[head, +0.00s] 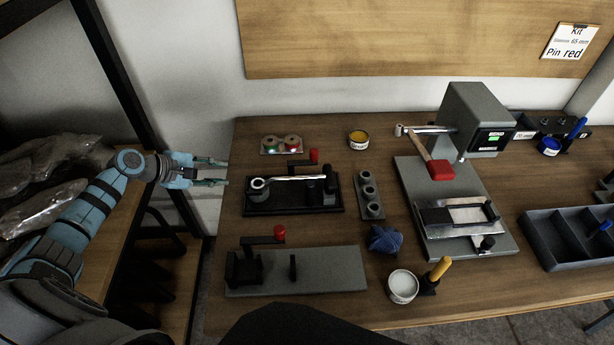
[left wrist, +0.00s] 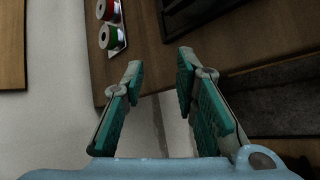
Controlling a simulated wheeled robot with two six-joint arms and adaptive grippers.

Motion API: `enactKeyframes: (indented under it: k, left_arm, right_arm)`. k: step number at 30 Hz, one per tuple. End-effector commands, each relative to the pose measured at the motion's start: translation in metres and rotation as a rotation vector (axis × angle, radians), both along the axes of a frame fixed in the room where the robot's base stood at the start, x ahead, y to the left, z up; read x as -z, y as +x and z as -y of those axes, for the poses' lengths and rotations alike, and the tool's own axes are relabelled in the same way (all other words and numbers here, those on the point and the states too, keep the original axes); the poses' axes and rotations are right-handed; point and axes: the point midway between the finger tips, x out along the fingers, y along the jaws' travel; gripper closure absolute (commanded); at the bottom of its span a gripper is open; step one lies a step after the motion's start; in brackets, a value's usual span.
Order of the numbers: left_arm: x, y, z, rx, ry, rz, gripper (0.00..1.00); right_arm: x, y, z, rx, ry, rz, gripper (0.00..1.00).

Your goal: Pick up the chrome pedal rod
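A shiny chrome rod (head: 298,178), which looks like the pedal rod, lies across a black fixture (head: 270,208) on the left part of the bench. A grey ring or sleeve sits at its left end, and a black block and red-knobbed lever stand by its right end. My left gripper (head: 227,172) is open and empty, just left of the bench's left edge and apart from the rod. In the left wrist view the two teal fingers (left wrist: 160,62) are spread with nothing between them; the rod does not show there. My right gripper is not in view.
A spool tray (head: 282,145) lies behind the fixture. A grey plate with a red-knobbed clamp (head: 320,272) lies in front. The bench's left end (head: 222,240) is clear.

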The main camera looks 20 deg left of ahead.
Motion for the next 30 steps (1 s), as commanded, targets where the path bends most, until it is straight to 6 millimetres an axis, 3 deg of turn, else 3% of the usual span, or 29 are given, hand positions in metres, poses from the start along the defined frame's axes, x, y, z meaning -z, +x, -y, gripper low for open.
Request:
enactKeyframes:
  k: [1,3,7,16,30]
  left_arm:
    - [-0.017,-0.005,0.027,-0.015,-0.193,-0.062,0.72]
    - [-0.043,-0.012,0.055,-0.025,-0.403,-0.147,0.72]
    - [-0.060,-0.016,0.080,-0.023,-0.567,-0.228,0.72]
    - [-0.029,0.021,0.125,-0.026,-0.578,-0.232,0.72]
    - [0.008,0.057,0.171,-0.028,-0.573,-0.233,0.72]
  right_arm:
    - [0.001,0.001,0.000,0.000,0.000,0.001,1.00]
    - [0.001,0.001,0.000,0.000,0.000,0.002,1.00]
    - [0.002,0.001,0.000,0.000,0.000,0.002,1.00]
    - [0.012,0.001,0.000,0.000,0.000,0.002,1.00]
    - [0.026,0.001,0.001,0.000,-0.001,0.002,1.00]
